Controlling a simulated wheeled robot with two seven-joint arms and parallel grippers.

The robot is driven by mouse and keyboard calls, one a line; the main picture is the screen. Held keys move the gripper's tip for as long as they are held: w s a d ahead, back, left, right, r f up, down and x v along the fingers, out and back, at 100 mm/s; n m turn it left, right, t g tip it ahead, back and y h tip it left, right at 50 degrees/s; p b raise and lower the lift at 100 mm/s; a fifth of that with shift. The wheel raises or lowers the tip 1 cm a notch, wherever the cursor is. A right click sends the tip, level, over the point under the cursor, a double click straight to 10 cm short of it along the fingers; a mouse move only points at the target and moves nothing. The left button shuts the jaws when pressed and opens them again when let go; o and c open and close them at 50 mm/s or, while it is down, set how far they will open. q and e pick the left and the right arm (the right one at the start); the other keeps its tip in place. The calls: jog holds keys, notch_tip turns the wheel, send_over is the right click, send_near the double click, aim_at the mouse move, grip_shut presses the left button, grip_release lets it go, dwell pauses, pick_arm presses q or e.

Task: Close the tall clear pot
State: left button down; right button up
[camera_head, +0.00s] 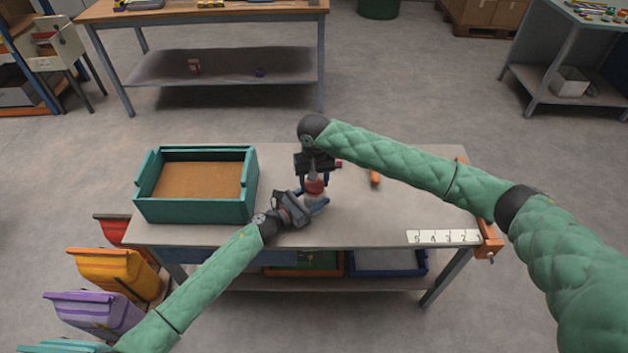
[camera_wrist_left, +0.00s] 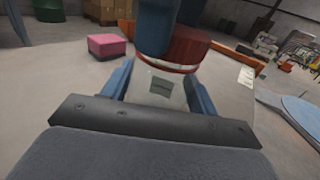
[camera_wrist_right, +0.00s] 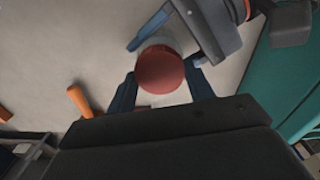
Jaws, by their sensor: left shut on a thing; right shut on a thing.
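The tall clear pot (camera_head: 313,199) stands on the workbench with a red lid (camera_head: 314,187) at its top. In the left wrist view the clear pot (camera_wrist_left: 160,90) is between my left fingers, with the red lid (camera_wrist_left: 185,48) on or just over its mouth. My left gripper (camera_head: 318,206) is shut on the pot's body from the left. My right gripper (camera_head: 313,182) comes from above and is shut on the lid. In the right wrist view the round lid (camera_wrist_right: 160,69) sits between the blue fingers. Whether the lid is fully seated cannot be told.
A teal open box (camera_head: 195,215) stands at the bench's left. An orange thing (camera_head: 375,177) lies right of the pot, and a pink block (camera_wrist_left: 108,46) lies near it.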

jog(key=m, duration=0.5)
jog(key=shift+s+a, duration=0.1)
jog(key=m, duration=0.6)
jog(key=shift+m, duration=0.4)
jog(key=m, duration=0.3)
jog(key=shift+m, duration=0.3)
jog(key=m, duration=0.3)
jog(key=shift+m, duration=0.4)
jog(key=m, duration=1)
jog(key=shift+m, duration=0.3)
jog(key=shift+d, duration=0.2)
